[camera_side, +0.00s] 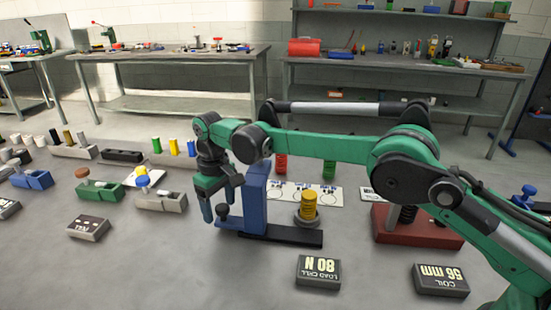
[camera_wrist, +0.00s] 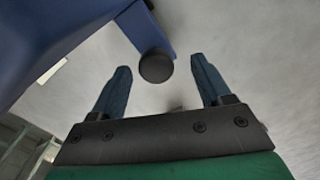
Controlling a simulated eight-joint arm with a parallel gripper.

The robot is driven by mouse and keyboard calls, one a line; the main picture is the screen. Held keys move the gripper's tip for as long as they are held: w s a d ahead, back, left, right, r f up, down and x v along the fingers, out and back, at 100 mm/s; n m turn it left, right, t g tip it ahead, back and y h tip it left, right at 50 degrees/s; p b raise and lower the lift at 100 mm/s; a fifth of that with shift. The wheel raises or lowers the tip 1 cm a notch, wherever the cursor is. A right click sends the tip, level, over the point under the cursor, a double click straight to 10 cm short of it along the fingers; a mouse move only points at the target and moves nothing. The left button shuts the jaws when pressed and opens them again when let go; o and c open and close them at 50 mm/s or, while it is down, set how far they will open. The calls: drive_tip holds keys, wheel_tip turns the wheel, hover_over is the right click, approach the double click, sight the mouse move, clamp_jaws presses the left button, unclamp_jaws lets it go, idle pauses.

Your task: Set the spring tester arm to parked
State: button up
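The spring tester has a blue upright post (camera_side: 256,196) on a dark flat base (camera_side: 292,238). A black round knob (camera_side: 222,210) stands low at its left side, by a short blue bar (camera_side: 236,223). In the wrist view the knob (camera_wrist: 156,66) shows at the end of a blue part (camera_wrist: 146,27). My gripper (camera_side: 222,206) points down at the knob with its fingers apart. In the wrist view the knob lies between the fingertips of my gripper (camera_wrist: 160,66), with a gap on each side. I cannot tell whether the knob is at finger height.
A yellow spring (camera_side: 309,204) stands in a grey cup right of the post. A label block reading 80 N (camera_side: 318,271) lies in front. A red-brown base (camera_side: 424,232) with a dark spring is to the right. Grey and green fixtures stand left.

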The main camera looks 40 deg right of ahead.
drive_tip(key=shift+r, duration=2.8)
drive_tip(key=shift+s, duration=0.1)
drive_tip(key=s+a+r+m, duration=0.3)
drive_tip(key=s, duration=0.4)
drive_tip(key=s+d+r+m+t+y, duration=0.1)
drive_tip(key=s+d+r+t, duration=0.3)
drive_tip(key=d, duration=0.7)
drive_tip(key=s+d+f+t+h, duration=0.1)
drive_tip(key=s+d+f+t, duration=0.2)
drive_tip(key=s+d, duration=0.4)
drive_tip(key=shift+s+d+m, duration=0.25)
drive_tip(key=shift+s+m, duration=0.05)
drive_tip(key=shift+s, duration=0.65)
